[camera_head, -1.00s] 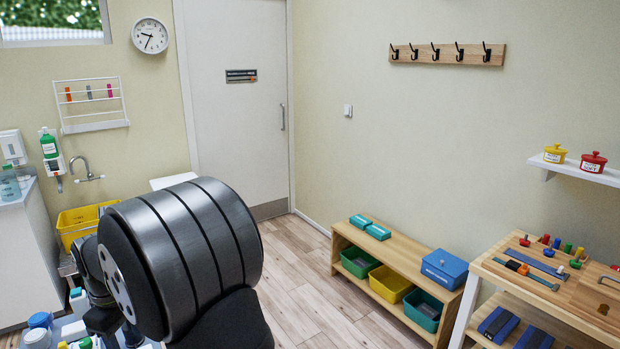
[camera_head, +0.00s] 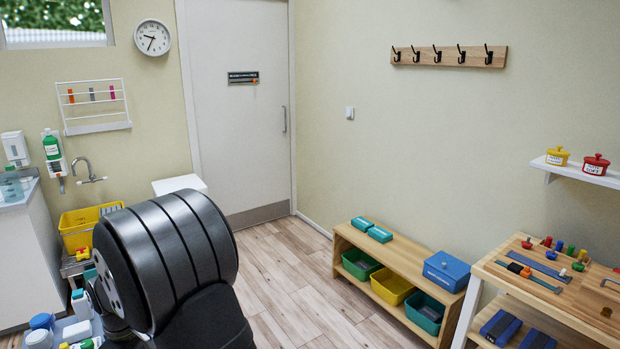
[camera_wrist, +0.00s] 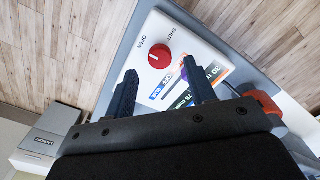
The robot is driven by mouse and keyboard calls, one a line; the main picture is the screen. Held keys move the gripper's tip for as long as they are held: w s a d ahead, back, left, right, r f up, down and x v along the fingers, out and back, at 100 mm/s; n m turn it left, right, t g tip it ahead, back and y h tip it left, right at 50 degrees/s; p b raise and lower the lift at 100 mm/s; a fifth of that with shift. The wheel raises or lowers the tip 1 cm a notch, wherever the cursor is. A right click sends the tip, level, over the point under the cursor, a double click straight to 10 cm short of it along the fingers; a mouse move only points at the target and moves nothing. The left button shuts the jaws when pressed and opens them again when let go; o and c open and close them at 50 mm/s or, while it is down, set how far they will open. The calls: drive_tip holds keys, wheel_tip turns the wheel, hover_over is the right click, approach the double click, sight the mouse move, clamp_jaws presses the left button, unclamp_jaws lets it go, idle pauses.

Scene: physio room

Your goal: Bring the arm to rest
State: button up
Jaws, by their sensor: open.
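My gripper (camera_wrist: 165,95) shows in the wrist view with its two dark fingers apart and nothing between them. Past the fingertips is a white panel (camera_wrist: 197,45) with a red round knob (camera_wrist: 160,56) and the words OPEN and SHUT beside it. Whether the fingers touch the panel I cannot tell; they overlap its lower part in the picture. In the head view my dark arm fills the lower left, and my gripper is hidden there.
A low wooden bench (camera_head: 398,262) with bins stands along the right wall. A wooden worktable (camera_head: 560,285) is at the right edge. A yellow basket (camera_head: 78,229) and bottles are at the left, near my arm. The floor (camera_head: 290,285) in the middle is clear.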

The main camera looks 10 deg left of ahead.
wheel_tip(320, 180, down, 4)
drive_tip(key=shift+r, duration=0.1)
drive_tip(key=shift+r+m, duration=0.2)
drive_tip(key=shift+m, duration=0.6)
drive_tip(key=m, duration=1.1)
drive_tip(key=shift+m, duration=2)
drive_tip(key=shift+o, duration=0.4)
